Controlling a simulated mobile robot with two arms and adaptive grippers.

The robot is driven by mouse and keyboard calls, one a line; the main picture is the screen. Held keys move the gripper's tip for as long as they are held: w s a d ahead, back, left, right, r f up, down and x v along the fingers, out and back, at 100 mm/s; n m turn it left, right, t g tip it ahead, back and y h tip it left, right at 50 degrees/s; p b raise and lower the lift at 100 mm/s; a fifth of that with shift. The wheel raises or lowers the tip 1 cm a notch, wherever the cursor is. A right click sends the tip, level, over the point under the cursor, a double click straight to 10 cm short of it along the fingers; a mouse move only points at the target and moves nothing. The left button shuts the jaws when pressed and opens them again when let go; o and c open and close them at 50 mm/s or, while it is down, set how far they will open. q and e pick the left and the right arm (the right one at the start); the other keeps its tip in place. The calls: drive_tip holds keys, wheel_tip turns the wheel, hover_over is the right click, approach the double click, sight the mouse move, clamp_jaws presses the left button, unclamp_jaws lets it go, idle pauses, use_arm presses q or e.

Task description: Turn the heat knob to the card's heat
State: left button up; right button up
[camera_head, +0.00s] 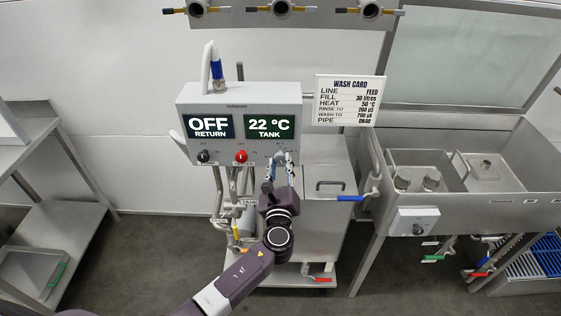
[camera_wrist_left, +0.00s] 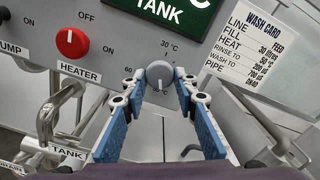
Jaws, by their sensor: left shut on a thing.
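The grey heat knob (camera_wrist_left: 159,73) sits on the control box's front panel, below the tank display, with a scale around it showing 30 °C at upper right and 60 at left. My left gripper (camera_head: 279,163) reaches up to it with its blue fingers on either side of it; it is shut on the knob. The wash card (camera_head: 349,101), also in the left wrist view (camera_wrist_left: 257,47), reads heat 50 °C. The tank display (camera_head: 270,126) reads 22 °C. My right gripper is not in view.
The red heater knob (camera_head: 241,156) and black pump knob (camera_head: 205,156) are on the same panel, left of the gripper. The return display (camera_head: 209,126) reads OFF. Pipes and valves hang below the box. A steel sink (camera_head: 480,215) stands to the right.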

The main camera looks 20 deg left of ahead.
use_arm(q)
drive_tip(key=shift+f+m, duration=0.15)
drive_tip(key=shift+m, duration=0.35)
drive_tip(key=o, duration=1.1)
drive_tip(key=shift+s, duration=0.25)
drive_tip(key=v, duration=1.1)
drive_tip(key=shift+s, duration=0.25)
drive_tip(key=shift+d, duration=0.15)
